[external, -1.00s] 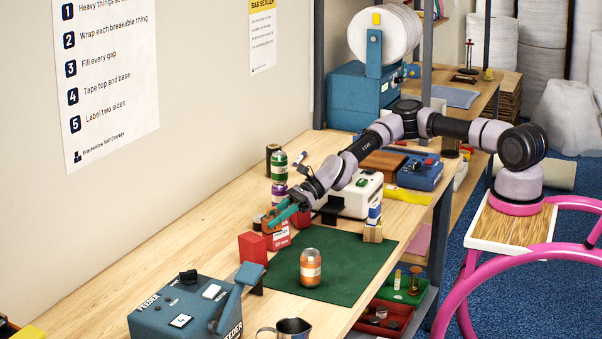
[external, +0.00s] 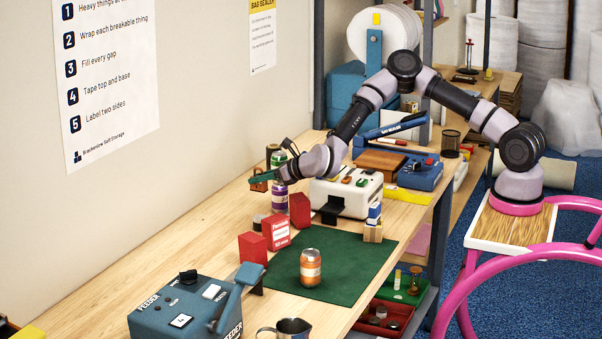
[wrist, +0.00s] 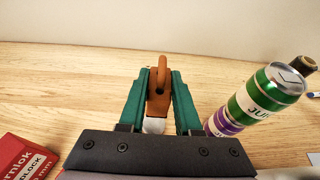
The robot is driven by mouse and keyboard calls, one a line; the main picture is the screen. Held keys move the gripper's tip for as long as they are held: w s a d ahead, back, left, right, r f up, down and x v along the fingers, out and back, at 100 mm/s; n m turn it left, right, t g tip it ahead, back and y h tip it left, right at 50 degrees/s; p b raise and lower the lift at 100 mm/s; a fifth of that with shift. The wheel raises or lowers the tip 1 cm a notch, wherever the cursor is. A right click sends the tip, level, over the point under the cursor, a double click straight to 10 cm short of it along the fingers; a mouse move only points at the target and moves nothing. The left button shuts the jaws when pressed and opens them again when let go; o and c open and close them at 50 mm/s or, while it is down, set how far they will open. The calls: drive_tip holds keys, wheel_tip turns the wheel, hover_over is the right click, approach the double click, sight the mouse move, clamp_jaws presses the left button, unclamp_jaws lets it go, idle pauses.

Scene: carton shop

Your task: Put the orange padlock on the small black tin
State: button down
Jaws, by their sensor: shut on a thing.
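The orange padlock (wrist: 158,92) is between the two green fingers of my gripper (wrist: 157,85) in the wrist view, its shackle pointing away from the wrist. In the external view the padlock (external: 258,186) hangs at the fingertips of my gripper (external: 262,180), above the bench near the wall. A small dark round tin (external: 258,222) stands on the bench below, partly hidden behind red boxes, apart from the padlock. A pale object (wrist: 153,125) shows just under the padlock in the wrist view; I cannot tell what it is.
Several red boxes (external: 279,231) stand at the green mat's (external: 345,262) back edge. A green can (external: 278,160) on a purple can (external: 279,195) stands close to my gripper. An orange can (external: 310,268) is on the mat. Bare bench lies left of the boxes.

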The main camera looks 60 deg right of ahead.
wheel_tip(320, 180, down, 9)
drive_tip(key=shift+r, duration=0.1)
drive_tip(key=c, duration=0.6)
unclamp_jaws()
drive_tip(key=shift+s, duration=0.1)
